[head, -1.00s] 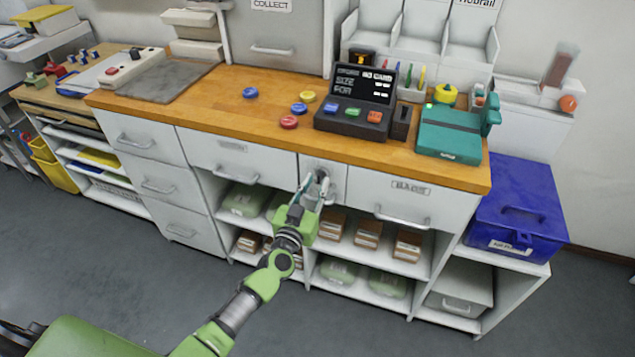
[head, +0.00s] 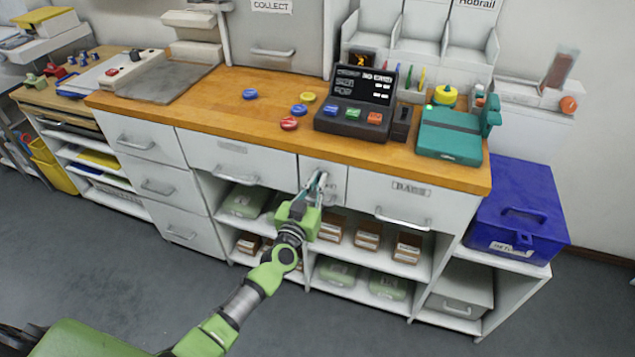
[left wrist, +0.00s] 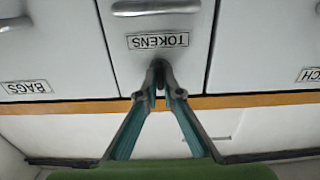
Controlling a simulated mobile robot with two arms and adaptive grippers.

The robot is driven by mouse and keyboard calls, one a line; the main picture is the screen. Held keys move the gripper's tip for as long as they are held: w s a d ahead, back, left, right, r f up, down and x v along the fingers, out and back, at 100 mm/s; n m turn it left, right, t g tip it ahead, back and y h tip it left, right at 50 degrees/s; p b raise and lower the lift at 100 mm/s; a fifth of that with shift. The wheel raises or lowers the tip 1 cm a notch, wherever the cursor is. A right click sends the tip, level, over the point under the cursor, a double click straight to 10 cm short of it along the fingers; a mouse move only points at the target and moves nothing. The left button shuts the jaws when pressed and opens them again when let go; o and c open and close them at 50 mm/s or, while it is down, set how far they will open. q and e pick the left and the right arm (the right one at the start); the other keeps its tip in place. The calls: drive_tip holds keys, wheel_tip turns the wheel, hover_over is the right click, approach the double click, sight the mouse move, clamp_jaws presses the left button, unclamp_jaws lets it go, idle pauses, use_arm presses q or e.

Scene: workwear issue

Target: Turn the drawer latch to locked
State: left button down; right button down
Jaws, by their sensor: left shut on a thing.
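My left gripper (head: 319,181) reaches up to the narrow drawer front (head: 336,168) in the middle of the counter's drawer row. In the left wrist view that front (left wrist: 117,62) appears upside down and carries the label TOKENS (left wrist: 158,41). My left gripper's fingertips (left wrist: 159,77) are closed together at the drawer's edge, just by the label, on a small dark latch (left wrist: 159,72). The fingers hide most of the latch, so I cannot tell which way it points. The drawer looks closed. My right gripper is not in view.
The wooden counter top (head: 222,98) holds coloured discs, a dark console (head: 352,113) and a teal device (head: 449,140). Wider drawers flank the narrow one, with bar handles jutting out. Open shelves with boxes lie below. A blue box (head: 515,212) stands at right.

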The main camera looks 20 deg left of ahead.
use_arm(q)
drive_tip(key=n, duration=0.3)
drive_tip(key=n+b, duration=0.1)
drive_tip(key=n, duration=0.4)
drive_tip(key=shift+a+f+n, duration=0.1)
drive_tip(key=shift+n, duration=0.2)
drive_tip(key=n+b, duration=0.1)
drive_tip(key=n, duration=0.4)
drive_tip(key=shift+f+n+b, duration=0.1)
drive_tip(key=shift+n+b, duration=0.45)
drive_tip(key=shift+n, duration=1.45)
drive_tip(key=c, duration=2.2)
unclamp_jaws()
